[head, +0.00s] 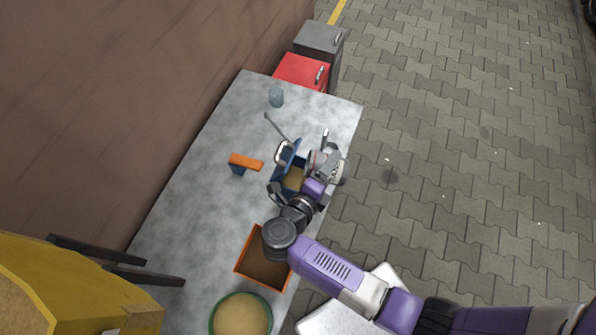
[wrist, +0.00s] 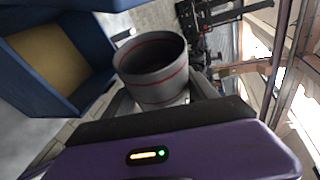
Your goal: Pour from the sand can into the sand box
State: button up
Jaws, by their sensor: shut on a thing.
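My gripper (head: 325,172) is shut on the sand can, a grey cylinder with a red band. The can (wrist: 155,75) shows between my fingers in the wrist view, its round mouth open and its inside dark; I cannot see whether sand is in it. In the head view the can is partly hidden by my gripper. A blue open box with a sand-coloured inside (head: 293,180) stands on the table just left of my gripper. It fills the left of the wrist view (wrist: 92,95), beside the can and apart from its mouth. I take it as the sand box.
Red (head: 300,72) and grey cabinets (head: 320,38) stand beyond. A brown wall lies left; paving right is open.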

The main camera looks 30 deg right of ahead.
aim_at(315, 161)
jog(key=shift+w+a+r, duration=0.15)
dwell(0.4)
jog(key=shift+w+a+r+n+h+p, duration=0.15)
jog(key=shift+r+n+h+p, duration=0.2)
jog(key=shift+r+n+h, duration=0.25)
dwell(1.9)
jog(key=shift+a+r+p, duration=0.1)
jog(key=shift+r+p, duration=0.35)
jog(key=shift+p, duration=0.05)
